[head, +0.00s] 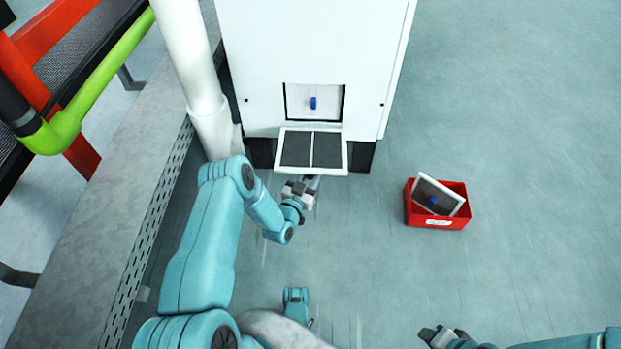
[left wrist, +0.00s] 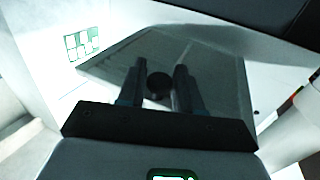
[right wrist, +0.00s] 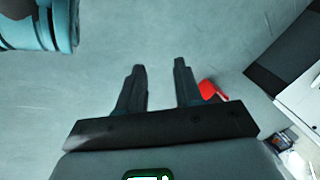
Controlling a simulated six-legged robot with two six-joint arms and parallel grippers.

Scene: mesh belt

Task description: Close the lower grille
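The lower grille (head: 312,149) is a white-framed flap with two dark mesh panels. It hangs open, sticking out from the foot of the white cabinet (head: 312,45) below a square opening (head: 296,101). My left gripper (head: 309,183) is just in front of and apparently below the grille's front edge; contact cannot be told. In the left wrist view my left gripper (left wrist: 158,80) has its fingers apart, with a dark round thing between them in the picture and a grey panel beyond. My right gripper (right wrist: 160,75) is open and empty; it also shows in the head view (head: 443,336).
A blue tab (head: 313,103) shows inside the opening. A red bin (head: 436,221) on the floor holds a framed filter panel (head: 438,195). A white pipe (head: 190,75) and a grey ledge (head: 110,180) stand left of the cabinet.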

